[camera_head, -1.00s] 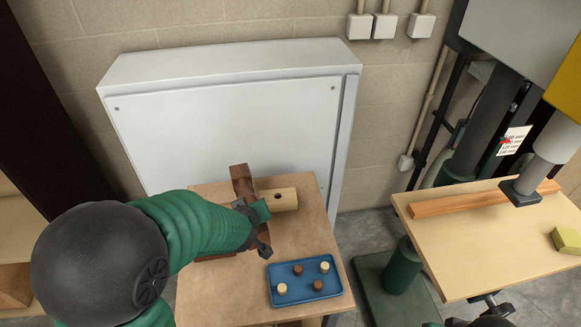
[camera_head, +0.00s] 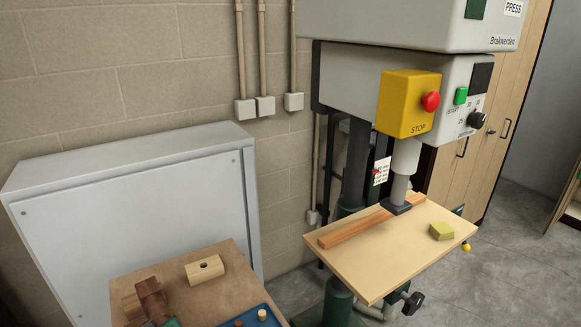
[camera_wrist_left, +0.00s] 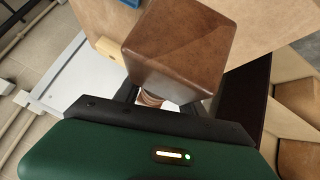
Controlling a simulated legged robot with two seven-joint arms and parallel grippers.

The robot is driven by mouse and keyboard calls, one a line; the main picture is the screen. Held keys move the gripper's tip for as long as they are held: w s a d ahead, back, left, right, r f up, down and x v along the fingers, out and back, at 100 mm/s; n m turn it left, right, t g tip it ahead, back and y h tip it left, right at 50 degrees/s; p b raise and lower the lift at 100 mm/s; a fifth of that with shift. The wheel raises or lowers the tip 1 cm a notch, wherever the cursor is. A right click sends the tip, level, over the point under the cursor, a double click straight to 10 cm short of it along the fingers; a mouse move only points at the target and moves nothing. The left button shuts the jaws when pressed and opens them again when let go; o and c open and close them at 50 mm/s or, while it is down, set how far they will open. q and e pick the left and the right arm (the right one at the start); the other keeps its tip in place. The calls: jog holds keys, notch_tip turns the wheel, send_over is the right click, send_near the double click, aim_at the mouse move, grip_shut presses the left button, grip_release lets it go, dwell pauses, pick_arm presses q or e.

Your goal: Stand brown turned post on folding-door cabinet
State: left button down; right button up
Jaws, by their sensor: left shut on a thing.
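The brown turned post (camera_wrist_left: 175,50) fills the middle of the left wrist view, its square end towards the camera and a narrower turned part behind it. My left gripper (camera_wrist_left: 154,99) is shut on that turned part. In the head view the post (camera_head: 151,292) shows at the bottom left, over the brown workbench top, with only a bit of my green gripper at the lower edge. A tall cabinet with light wood doors and dark handles (camera_head: 487,120), seemingly the folding-door cabinet, stands at the far right, well away from the post. Its top is out of view. My right gripper is not in view.
A drilled pale block (camera_head: 204,270) and a blue tray (camera_head: 273,316) with pegs lie on the workbench. A grey cabinet (camera_head: 140,200) stands behind. The press table (camera_head: 400,255) and press head (camera_head: 407,103) stand between bench and wooden cabinet. Grey floor (camera_head: 510,245) is open at right.

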pick_arm(q)
jog(key=d+f+m+h, duration=0.1)
jog(key=d+f, duration=0.1)
jog(key=d, duration=0.1)
jog(key=w+d+f+m+h, duration=0.1)
jog(key=d+f+m, duration=0.1)
jog(key=d, duration=0.1)
jog(key=d+f+m+h, duration=0.1)
jog(key=d+f, duration=0.1)
jog(key=d, duration=0.2)
jog(key=shift+w+m+t+h, duration=0.3)
jog(key=shift+w+t, duration=0.1)
jog(key=shift+w+d, duration=0.1)
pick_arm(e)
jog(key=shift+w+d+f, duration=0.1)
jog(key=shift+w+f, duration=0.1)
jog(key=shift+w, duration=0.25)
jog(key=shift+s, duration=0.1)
